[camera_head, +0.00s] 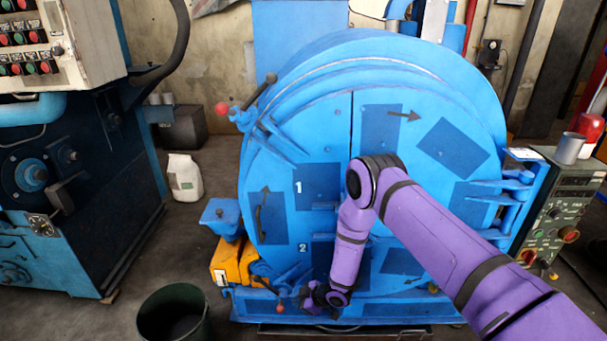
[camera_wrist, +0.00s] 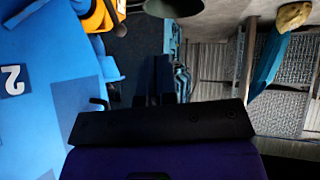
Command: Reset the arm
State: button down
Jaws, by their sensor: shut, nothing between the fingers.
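My purple arm reaches from the lower right across the front of the blue drum blaster (camera_head: 330,110) and bends down at its elbow. My gripper (camera_head: 308,300) is low in front of the round door, just right of a red knob (camera_head: 280,309) on the lower latch handle. In the head view I cannot tell whether it touches that handle. In the wrist view, the dark fingers of my gripper (camera_wrist: 165,80) are together, with nothing between them. The blue door surface with a "2" label (camera_wrist: 12,82) is at the left there.
An upper latch handle with a red knob (camera_head: 221,108) sticks out at the door's upper left. A dark bucket (camera_head: 173,315) stands at the lower left, near a yellow part (camera_head: 232,264). A control box (camera_head: 560,215) is at the right. Open floor lies left of the drum.

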jog(key=w+d+r+m+t+h, duration=0.1)
jog(key=w+d+r, duration=0.1)
jog(key=w+r, duration=0.3)
jog(key=w+d+r+t+h, duration=0.1)
jog(key=w+r, duration=0.2)
jog(key=r, duration=0.4)
jog(key=d+r+m+t+h, duration=0.15)
jog(key=d+r, duration=0.35)
jog(key=r, duration=0.6)
jog(key=d+r+m+h, duration=0.25)
jog(key=d+r, duration=0.25)
jog(key=r, duration=0.7)
jog(key=d+r+m+t+h, duration=0.1)
jog(key=d+r+m, duration=0.1)
jog(key=d+r, duration=0.65)
jog(key=s+d+r+m+g+h, duration=0.1)
jog(key=s+d+r+m, duration=0.25)
jog(key=s+r, duration=0.55)
jog(key=s+d+r+m+h, duration=0.15)
jog(key=s+d+r, duration=0.25)
jog(key=s+r, duration=0.55)
jog(key=s+d+r+m, duration=0.1)
jog(key=s+r+m, duration=0.1)
jog(key=s, duration=0.9)
jog(key=s+d+r+m+g, duration=0.1)
jog(key=s+d+r+m, duration=0.1)
jog(key=s, duration=0.9)
jog(key=shift+r, duration=0.7)
